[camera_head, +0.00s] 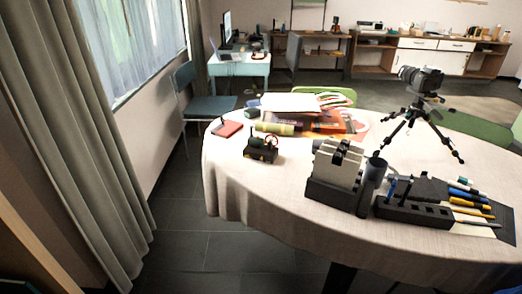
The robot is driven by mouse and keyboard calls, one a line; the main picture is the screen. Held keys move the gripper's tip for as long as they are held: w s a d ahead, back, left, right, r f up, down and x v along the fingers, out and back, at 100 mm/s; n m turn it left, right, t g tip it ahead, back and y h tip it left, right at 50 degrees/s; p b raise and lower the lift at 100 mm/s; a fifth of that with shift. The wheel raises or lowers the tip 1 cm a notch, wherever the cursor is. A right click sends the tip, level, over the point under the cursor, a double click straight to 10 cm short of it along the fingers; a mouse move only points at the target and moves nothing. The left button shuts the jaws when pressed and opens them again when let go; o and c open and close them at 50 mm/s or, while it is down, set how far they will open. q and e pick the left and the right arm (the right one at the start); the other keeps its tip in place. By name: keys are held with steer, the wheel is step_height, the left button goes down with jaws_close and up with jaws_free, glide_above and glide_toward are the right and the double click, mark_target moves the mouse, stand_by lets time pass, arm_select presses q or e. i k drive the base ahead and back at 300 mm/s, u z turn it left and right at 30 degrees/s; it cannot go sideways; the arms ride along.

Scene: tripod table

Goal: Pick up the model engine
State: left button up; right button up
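What looks like the model engine (262,153) is a small dark block with a rounded greenish top and a thin reddish loop. It stands upright on the left part of the round table (240,195), near the table's left edge. Its fine details are too small to tell. Neither of my grippers shows in the head view.
Behind it lie a red notebook (227,128), a yellow-green cylinder (274,128) and some papers. To its right stand a grey-and-black holder (335,172), a dark cup (375,169), a pen organizer (412,211) and a camera tripod (415,121). The tabletop in front is clear.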

mark_target(256, 147)
steer(key=u, duration=0.9)
steer(key=i, duration=2.25)
steer(key=z, duration=0.6)
